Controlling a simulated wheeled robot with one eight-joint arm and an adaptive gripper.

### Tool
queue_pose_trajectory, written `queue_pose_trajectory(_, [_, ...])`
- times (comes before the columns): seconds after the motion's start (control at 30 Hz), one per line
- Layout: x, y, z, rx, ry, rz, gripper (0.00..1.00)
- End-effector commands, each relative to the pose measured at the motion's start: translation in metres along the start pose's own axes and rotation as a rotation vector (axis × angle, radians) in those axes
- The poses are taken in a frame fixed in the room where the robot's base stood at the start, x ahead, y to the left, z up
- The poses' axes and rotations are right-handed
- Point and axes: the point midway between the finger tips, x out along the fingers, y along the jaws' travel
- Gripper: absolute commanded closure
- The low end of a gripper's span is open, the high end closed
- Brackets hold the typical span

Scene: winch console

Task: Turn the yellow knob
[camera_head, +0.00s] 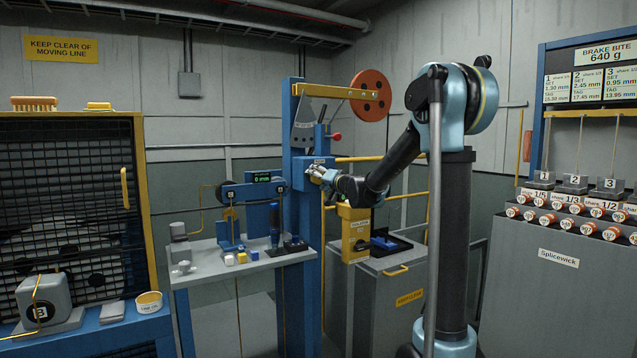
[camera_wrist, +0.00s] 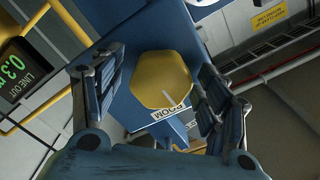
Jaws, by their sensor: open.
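The yellow knob (camera_wrist: 166,80) is in the middle of the wrist view. It is a faceted knob on a blue panel, with a short white line on its face pointing toward a white label (camera_wrist: 170,110) that seems to read BOOM. My gripper (camera_wrist: 160,66) is open, with one dark finger on each side of the knob. Gaps show between the fingers and the knob, so I see no grip on it. In the head view my gripper (camera_head: 319,171) is at the blue post (camera_head: 299,230), and the knob is mostly hidden there by the fingers.
A green-lit line-out display (camera_wrist: 14,72) is at the wrist view's left edge. In the head view, a red wheel (camera_head: 370,95) and a red-tipped lever (camera_head: 335,136) sit above my gripper. A grey bench (camera_head: 215,268) with small parts stands lower left, and a yellow box (camera_head: 355,232) below right.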

Motion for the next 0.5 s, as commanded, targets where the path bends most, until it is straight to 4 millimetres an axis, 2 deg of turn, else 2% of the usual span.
queue_pose_trajectory(0.17, [-0.013,0.000,0.000,0.000,0.001,0.001,0.32])
queue_pose_trajectory(0.5, [-0.065,0.001,0.000,0.001,0.001,0.002,0.32])
